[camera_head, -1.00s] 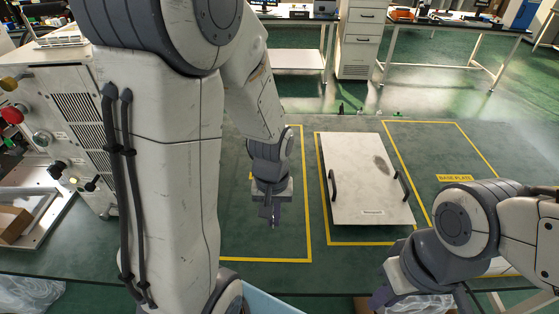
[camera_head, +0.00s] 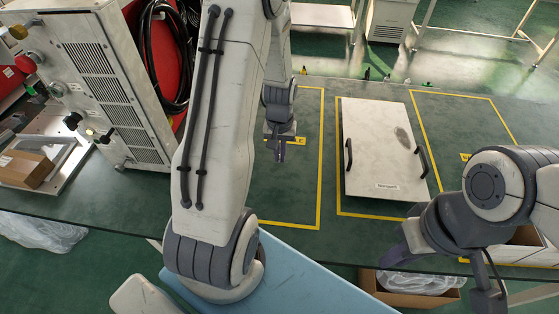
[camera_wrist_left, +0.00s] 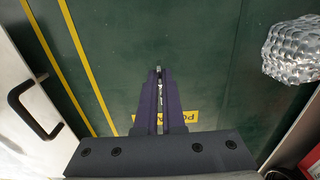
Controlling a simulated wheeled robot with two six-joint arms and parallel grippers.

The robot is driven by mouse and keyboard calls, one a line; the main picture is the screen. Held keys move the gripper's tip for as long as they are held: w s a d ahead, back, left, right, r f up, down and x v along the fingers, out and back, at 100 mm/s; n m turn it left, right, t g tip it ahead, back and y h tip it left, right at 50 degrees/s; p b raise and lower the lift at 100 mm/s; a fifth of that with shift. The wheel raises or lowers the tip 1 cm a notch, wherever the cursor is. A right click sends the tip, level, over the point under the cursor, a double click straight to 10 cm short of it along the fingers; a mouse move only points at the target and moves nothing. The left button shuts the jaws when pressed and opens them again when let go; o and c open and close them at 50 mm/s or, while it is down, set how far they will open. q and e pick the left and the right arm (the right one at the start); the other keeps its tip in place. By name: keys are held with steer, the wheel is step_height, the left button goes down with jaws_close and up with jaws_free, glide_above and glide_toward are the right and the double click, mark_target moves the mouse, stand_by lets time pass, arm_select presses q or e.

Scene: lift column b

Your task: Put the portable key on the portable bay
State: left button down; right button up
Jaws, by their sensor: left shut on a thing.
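My left gripper (camera_head: 280,157) points down over the yellow-outlined bay (camera_head: 321,185) left of the pale plate. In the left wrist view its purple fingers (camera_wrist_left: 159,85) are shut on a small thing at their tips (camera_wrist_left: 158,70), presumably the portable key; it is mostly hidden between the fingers. A yellow label (camera_head: 298,141) in this bay is partly covered by the gripper, and its wording is not readable as a whole. My right gripper (camera_head: 397,256) hangs at the table's front edge, its jaws unclear.
The pale plate (camera_head: 383,140) with two black handles lies in the middle outlined bay. Another outlined bay lies right of it. A vented machine (camera_head: 105,85) and a tray with a cardboard box (camera_head: 27,169) stand at left. A silvery crumpled thing (camera_wrist_left: 292,50) shows in the left wrist view.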

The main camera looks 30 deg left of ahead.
arm_select(q)
step_height(320, 180, down, 3)
steer(key=shift+f, duration=0.2)
steer(key=shift+d, duration=0.1)
steer(key=shift+f, duration=0.15)
steer(key=c, duration=1)
jaws_free()
